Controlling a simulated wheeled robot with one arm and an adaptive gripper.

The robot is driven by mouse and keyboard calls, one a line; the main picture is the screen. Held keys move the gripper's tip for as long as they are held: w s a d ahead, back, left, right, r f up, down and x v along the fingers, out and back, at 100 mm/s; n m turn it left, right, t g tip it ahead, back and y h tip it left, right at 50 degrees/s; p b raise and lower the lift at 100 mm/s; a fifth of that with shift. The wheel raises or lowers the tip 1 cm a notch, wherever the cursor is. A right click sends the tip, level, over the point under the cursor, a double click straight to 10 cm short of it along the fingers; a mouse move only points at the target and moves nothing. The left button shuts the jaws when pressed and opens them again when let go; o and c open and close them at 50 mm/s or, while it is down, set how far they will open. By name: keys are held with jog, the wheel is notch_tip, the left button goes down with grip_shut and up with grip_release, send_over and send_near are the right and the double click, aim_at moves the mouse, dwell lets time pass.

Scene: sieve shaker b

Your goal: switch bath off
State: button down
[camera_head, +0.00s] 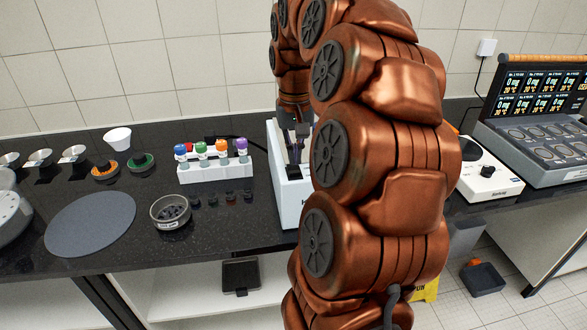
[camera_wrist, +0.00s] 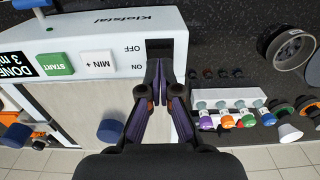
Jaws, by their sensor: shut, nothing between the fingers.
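The bath is a white box-shaped unit (camera_head: 284,208), mostly hidden behind my arm in the head view. In the wrist view its front panel (camera_wrist: 110,28) has a green START button (camera_wrist: 55,65), a MIN + button (camera_wrist: 97,62), a black display reading DONE (camera_wrist: 18,66), and OFF and ON labels. A dark patch beside these labels looks like the switch (camera_wrist: 160,45); my fingertips cover part of it, so its position is unclear. My gripper (camera_wrist: 158,78) is shut and empty, right at the labels. I cannot tell whether it touches. It also shows in the head view (camera_head: 296,165).
A white rack (camera_head: 215,172) with several coloured-cap bottles stands left of the bath. A sieve bowl (camera_head: 170,212), a dark round mat (camera_head: 90,223) and small funnels lie farther left. A white hotplate-like device (camera_head: 490,180) and a console (camera_head: 535,145) stand right.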

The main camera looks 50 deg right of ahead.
aim_at(295, 172)
jog(key=shift+f+b, duration=0.95)
jog(key=shift+f, duration=0.45)
dwell(1.4)
jog(key=shift+r, duration=0.15)
jog(key=shift+r+p, duration=1.05)
jog(key=shift+r, duration=2.35)
jog(key=s+a+f+n, duration=0.2)
jog(key=a+f, duration=0.1)
jog(key=a, duration=0.5)
jog(key=s+a+f+n, duration=0.1)
jog(key=a+f+n, duration=0.1)
jog(key=a, duration=0.6)
jog(key=s+a+f+n+g, duration=0.1)
jog(key=s+a+f+n, duration=0.2)
jog(key=s+a+f, duration=0.7)
jog(key=s+a, duration=0.1)
jog(key=s, duration=0.3)
jog(key=shift+a+g, duration=0.3)
jog(key=shift+g, duration=0.1)
